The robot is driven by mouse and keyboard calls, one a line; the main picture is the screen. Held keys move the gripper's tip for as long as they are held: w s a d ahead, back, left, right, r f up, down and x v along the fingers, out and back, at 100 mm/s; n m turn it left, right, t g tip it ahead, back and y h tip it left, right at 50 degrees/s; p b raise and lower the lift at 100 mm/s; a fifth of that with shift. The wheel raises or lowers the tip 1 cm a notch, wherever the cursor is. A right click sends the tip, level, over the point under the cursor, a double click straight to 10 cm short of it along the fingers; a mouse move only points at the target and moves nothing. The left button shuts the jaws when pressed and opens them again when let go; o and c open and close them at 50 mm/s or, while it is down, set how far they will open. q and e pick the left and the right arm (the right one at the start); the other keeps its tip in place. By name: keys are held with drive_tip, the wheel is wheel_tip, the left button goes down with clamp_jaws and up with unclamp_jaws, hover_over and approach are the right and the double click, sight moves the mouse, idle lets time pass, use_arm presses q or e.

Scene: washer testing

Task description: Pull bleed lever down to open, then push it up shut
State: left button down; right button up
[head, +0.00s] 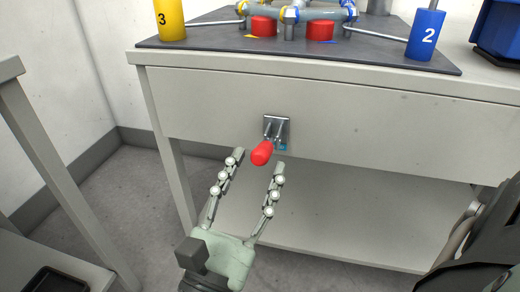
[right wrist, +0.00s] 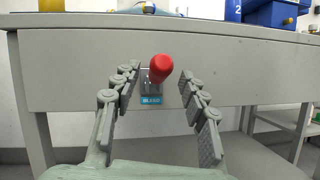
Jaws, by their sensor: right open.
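The bleed lever has a red grip (head: 262,153) and a metal bracket (head: 277,129) on the front panel of the bench. The grip sticks out toward me and tilts slightly downward in the head view. It also shows in the right wrist view (right wrist: 161,67), with a blue label (right wrist: 151,101) below the bracket. My right gripper (head: 259,158) is open, its fingertips on either side of the red grip in the picture. I see no clear contact with the grip. The fingertips also show in the right wrist view (right wrist: 159,75). My left gripper is not in view.
The bench (head: 180,88) carries a dark mat (head: 200,36) with a yellow cylinder (head: 170,20), a blue cylinder (head: 426,35), red parts and pipework. A blue bin (head: 497,32) stands at right. Bench legs and a lower shelf (head: 320,225) lie below. Another table stands at left.

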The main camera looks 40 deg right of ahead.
sight(263, 152)
drive_tip(key=shift+x, duration=1.95)
clamp_jaws()
